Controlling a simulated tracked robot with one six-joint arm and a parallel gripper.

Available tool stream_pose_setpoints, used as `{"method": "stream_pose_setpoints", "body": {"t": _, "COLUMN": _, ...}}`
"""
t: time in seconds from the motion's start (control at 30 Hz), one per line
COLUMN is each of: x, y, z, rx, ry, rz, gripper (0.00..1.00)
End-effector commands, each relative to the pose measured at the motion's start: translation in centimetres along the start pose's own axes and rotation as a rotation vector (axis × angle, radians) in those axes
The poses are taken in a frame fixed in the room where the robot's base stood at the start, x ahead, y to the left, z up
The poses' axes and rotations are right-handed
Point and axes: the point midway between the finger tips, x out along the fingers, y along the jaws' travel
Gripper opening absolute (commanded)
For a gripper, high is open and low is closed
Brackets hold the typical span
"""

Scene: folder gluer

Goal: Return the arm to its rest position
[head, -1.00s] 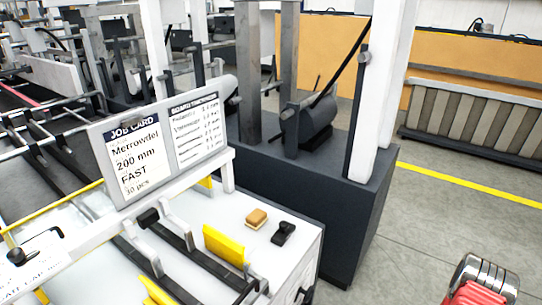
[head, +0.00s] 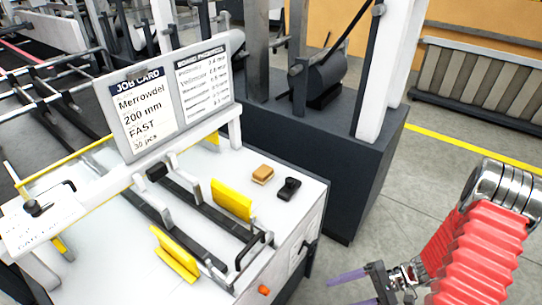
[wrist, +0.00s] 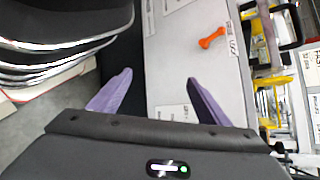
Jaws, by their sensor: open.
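My arm (head: 470,245), with a red ribbed sleeve and a silver joint, shows at the lower right of the head view. My gripper (head: 357,288) is at the bottom of the head view, to the right of the white machine table and apart from it. Its purple fingers are spread, with nothing between them. In the wrist view my gripper (wrist: 150,95) is also open and empty, in front of the light side panel of the machine. Part of the lower finger is cut off by the head view's edge.
The white machine table (head: 130,255) carries yellow guides (head: 232,200), a tan block (head: 263,174), a black item (head: 289,188) and a job card (head: 145,110). A dark cabinet (head: 300,180) stands behind. An orange knob (wrist: 212,38) sits on the panel. Grey floor is clear at right.

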Motion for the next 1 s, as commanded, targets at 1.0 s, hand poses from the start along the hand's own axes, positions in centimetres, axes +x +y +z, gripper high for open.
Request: {"method": "stream_pose_setpoints", "body": {"t": 1.0, "x": -7.4, "y": -8.7, "z": 9.0, "rx": 0.033, "ry": 0.190, "rz": 0.651, "gripper": 0.71}}
